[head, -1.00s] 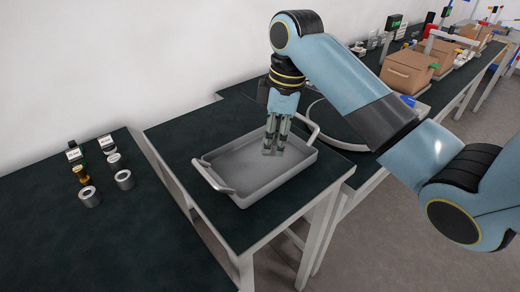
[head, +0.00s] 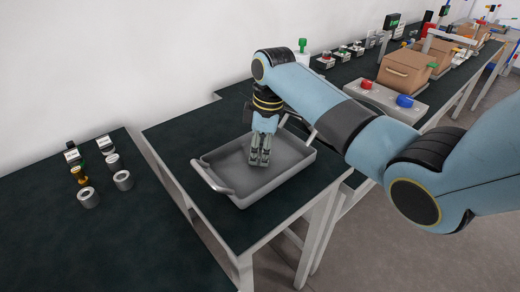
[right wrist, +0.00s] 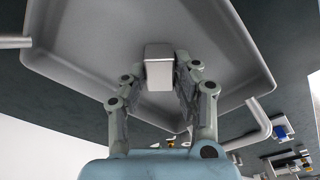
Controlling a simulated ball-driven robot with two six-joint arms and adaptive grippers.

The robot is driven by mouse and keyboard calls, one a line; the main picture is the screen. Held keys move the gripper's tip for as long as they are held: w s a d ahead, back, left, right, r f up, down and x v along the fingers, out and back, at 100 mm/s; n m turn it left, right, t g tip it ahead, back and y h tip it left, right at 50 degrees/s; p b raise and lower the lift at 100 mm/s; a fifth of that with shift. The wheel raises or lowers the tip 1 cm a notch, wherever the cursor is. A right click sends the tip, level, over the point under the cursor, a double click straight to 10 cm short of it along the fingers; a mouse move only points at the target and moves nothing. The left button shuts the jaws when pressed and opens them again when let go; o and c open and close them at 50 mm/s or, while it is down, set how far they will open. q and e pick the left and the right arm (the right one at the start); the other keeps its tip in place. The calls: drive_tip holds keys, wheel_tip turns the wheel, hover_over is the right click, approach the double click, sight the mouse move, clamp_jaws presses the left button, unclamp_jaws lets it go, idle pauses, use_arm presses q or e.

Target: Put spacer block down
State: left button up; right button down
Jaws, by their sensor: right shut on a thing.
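My right gripper (head: 259,163) points down inside the grey tray (head: 212,177), over its middle. In the right wrist view it is shut on the spacer block (right wrist: 159,72), a small light grey block held between its two fingertips. The tray floor (right wrist: 110,50) lies beyond the block. I cannot tell whether the block touches the floor. In the head view the fingers mostly hide the block. My left gripper is not in view.
The tray has raised walls and a handle at each end, and stands on a dark table (head: 180,138). Several grey rings and small parts, such as a ring (head: 88,197), stand on the left table. Brown boxes (head: 405,70) stand at the back right.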

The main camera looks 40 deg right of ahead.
drive_tip(key=c, duration=1)
unclamp_jaws()
wheel_tip(320, 180, up, 12)
drive_tip(key=d, duration=0.1)
drive_tip(key=shift+s+b, duration=0.35)
drive_tip(key=shift+s, duration=0.1)
